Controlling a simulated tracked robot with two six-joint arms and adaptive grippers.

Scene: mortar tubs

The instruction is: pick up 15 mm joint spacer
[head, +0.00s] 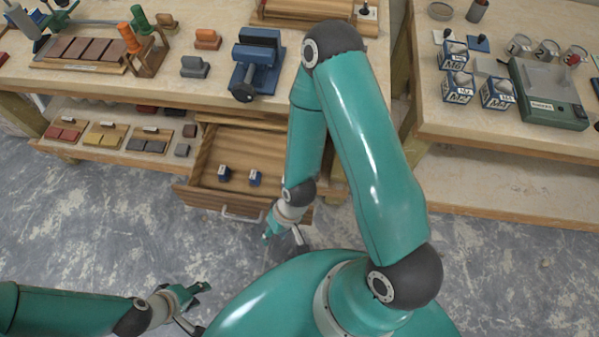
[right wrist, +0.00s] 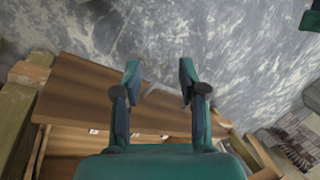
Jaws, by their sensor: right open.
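Two small dark blue blocks with white labels, the left one (head: 224,173) and the right one (head: 255,178), stand in the open wooden drawer (head: 205,160). Their labels are too small to read, so I cannot tell whether either is the 15 mm joint spacer. My right gripper (head: 284,238) is open and empty just in front of the drawer's right part. In the right wrist view, its two fingers (right wrist: 158,76) are apart over the drawer front (right wrist: 85,95) and the grey floor. My left gripper (head: 197,305) is open and empty over the floor at lower left.
The drawer has a metal handle (head: 240,214). Above it is a bench with a blue vise (head: 257,62) and coloured tools. A lower shelf holds sample boards (head: 102,134). A right bench carries labelled boxes (head: 457,87) and a green scale (head: 550,95). The floor at left is clear.

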